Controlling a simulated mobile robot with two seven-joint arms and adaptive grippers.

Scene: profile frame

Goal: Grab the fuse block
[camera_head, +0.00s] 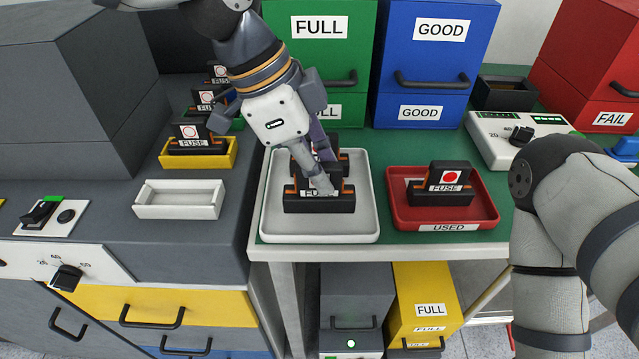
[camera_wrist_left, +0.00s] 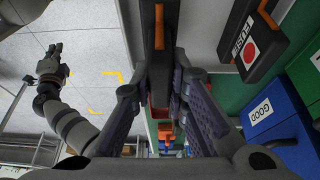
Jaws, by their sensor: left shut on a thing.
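A dark fuse block (camera_head: 335,204) with orange sides and a FUSE label is at the front of the white tray (camera_head: 359,222) on the green-topped bench. My left gripper (camera_head: 322,184) reaches down over it and is shut on its upper part, hiding much of its label. In the left wrist view the held fuse block (camera_wrist_left: 158,35) is between the fingers. I cannot tell whether it still touches the tray. A second fuse block (camera_head: 340,158) stands behind it, partly hidden. My right gripper (camera_wrist_left: 57,60) shows small in the left wrist view, away from the blocks.
A red USED tray (camera_head: 481,212) with a fuse block (camera_head: 447,185) stands to the right. An empty white tray (camera_head: 178,210) and a yellow tray (camera_head: 228,155) with a fuse block (camera_head: 190,140) are at left. Green (camera_head: 340,60) and blue (camera_head: 425,60) cabinets stand close behind.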

